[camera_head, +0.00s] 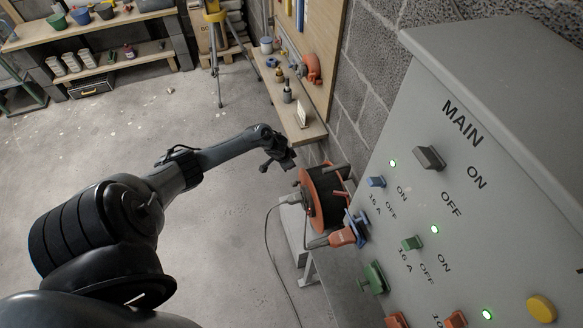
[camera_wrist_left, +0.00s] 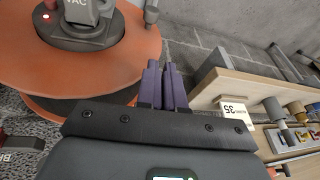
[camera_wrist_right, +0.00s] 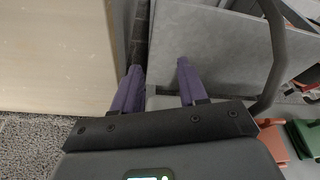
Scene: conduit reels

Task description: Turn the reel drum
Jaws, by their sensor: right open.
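The cable reel (camera_head: 322,198) has an orange-rimmed drum and sits on a stand below the wall shelf in the head view. In the left wrist view its orange flange (camera_wrist_left: 125,62) fills the upper left, with a grey hub (camera_wrist_left: 88,30) and a small red light. A grey peg, perhaps the crank knob (camera_wrist_left: 151,12), stands at the flange's edge. My left gripper (camera_head: 280,160) is just above and left of the drum; its purple fingers (camera_wrist_left: 163,85) are together, with nothing visible between them. My right gripper (camera_wrist_right: 158,85) is open and empty, outside the head view.
A grey MAIN switch panel (camera_head: 480,120) stands close on the right, with an orange plug (camera_head: 343,237) at its lower left. A wooden shelf (camera_head: 298,125) with small items is behind the reel. A grey cable (camera_head: 268,240) hangs to the floor. The floor at left is open.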

